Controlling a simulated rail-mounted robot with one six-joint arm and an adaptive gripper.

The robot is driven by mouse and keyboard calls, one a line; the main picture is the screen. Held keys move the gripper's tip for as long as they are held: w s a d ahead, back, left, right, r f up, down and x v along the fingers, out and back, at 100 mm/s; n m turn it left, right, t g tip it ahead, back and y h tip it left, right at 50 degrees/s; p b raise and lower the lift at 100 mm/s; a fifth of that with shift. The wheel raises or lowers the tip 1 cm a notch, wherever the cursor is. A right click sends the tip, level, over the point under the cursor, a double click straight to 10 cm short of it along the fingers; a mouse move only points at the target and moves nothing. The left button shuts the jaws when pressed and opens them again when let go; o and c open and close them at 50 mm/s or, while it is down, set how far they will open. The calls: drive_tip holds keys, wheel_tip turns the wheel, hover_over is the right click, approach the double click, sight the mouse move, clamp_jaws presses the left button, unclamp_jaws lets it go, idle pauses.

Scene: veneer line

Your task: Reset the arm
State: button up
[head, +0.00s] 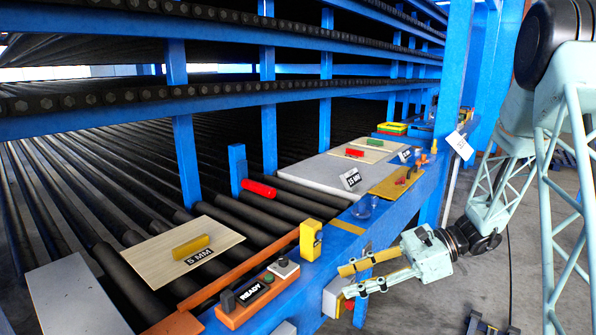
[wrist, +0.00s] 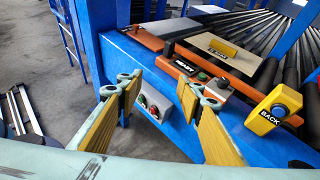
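My gripper (head: 345,281) is open and empty at the end of my pale green arm, in front of the blue rail at the lower right of the head view. Its two yellow-padded fingers point left and are spread apart. In the wrist view my gripper (wrist: 162,88) shows its fingers wide apart with nothing between the pads. A grey button box (wrist: 152,103) with a green and a red button shows beyond the gap, on the rail's side. I cannot tell if a finger touches it.
On the blue rail (head: 285,318) stand an orange READY box (head: 248,300) and a yellow BACK box (wrist: 272,110). A veneer sheet (head: 150,250) with a yellow block (head: 190,246) lies on the rollers. A red cylinder (head: 259,188) lies farther back. Open floor is at right.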

drive_tip(key=s+a+r+n+g+h, duration=0.1)
drive_tip(key=s+r+n+h, duration=0.15)
drive_tip(key=s+r, duration=0.35)
drive_tip(key=s+a+r+n+g+h, duration=0.15)
drive_tip(key=s+r+n, duration=0.3)
drive_tip(key=s, duration=0.45)
drive_tip(key=s+d+r+n+t+h, duration=0.2)
drive_tip(key=s+d+r+n+h, duration=0.1)
drive_tip(key=s, duration=0.4)
drive_tip(key=s+d+r+n+t+h, duration=0.2)
drive_tip(key=s+d+r+n+h, duration=0.1)
drive_tip(key=s, duration=0.4)
drive_tip(key=s+d+r+n+t+h, duration=0.2)
drive_tip(key=s+d+r+n+h, duration=0.1)
drive_tip(key=s, duration=0.5)
drive_tip(key=shift+d+r+n+t, duration=0.3)
drive_tip(key=shift+r+n+t, duration=0.05)
drive_tip(key=shift+r+n, duration=0.35)
drive_tip(key=shift+d, duration=0.1)
idle(1.3)
